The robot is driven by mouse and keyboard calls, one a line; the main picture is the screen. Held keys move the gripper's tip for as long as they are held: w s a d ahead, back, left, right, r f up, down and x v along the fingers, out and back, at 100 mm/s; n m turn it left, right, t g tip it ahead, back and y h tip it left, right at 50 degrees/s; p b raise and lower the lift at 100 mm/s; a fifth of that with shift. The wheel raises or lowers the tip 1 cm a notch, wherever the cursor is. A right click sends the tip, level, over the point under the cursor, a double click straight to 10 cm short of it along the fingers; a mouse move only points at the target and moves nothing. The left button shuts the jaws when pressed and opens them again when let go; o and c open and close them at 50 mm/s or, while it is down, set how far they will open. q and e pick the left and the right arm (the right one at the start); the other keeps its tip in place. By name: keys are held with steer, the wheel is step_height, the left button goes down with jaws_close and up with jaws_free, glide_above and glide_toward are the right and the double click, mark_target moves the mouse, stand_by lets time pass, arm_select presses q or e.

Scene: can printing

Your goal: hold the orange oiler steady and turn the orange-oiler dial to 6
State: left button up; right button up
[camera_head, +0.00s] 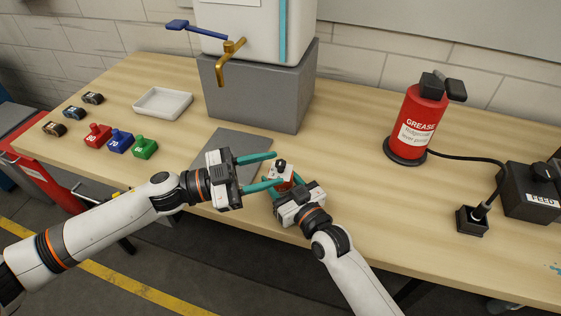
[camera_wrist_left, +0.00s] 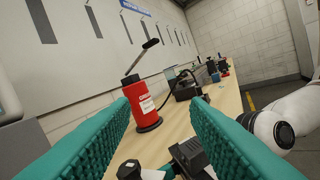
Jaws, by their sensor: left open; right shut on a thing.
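The orange oiler (camera_head: 285,176) is a small orange-red and white body with a black dial (camera_head: 280,163) on top, near the front edge of the table. My right gripper (camera_head: 283,184) is shut on its body. My left gripper (camera_head: 277,170) is open, with its teal fingers spread on either side of the dial in the head view. I cannot tell whether a finger touches the dial. In the left wrist view the dial (camera_wrist_left: 129,169) shows low between the fingers, with the oiler (camera_wrist_left: 152,174) partly cut off by the frame. The dial's number cannot be read.
A dark grey mat (camera_head: 230,146) lies behind the left gripper. Red, blue and green blocks (camera_head: 120,141) and a white tray (camera_head: 163,102) are on the left. A red grease canister (camera_head: 421,120) and a black feed box (camera_head: 530,190) stand on the right.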

mark_target(281, 162)
arm_select(q)
steer(key=a+f+n+t+y, duration=0.4)
steer(key=a+f+n+t, duration=0.15)
steer(key=a+n, duration=0.2)
steer(key=shift+n, duration=0.35)
steer(key=x, duration=1.2)
steer(key=shift+d+r, duration=0.25)
steer(key=shift+r, duration=0.1)
jaws_close()
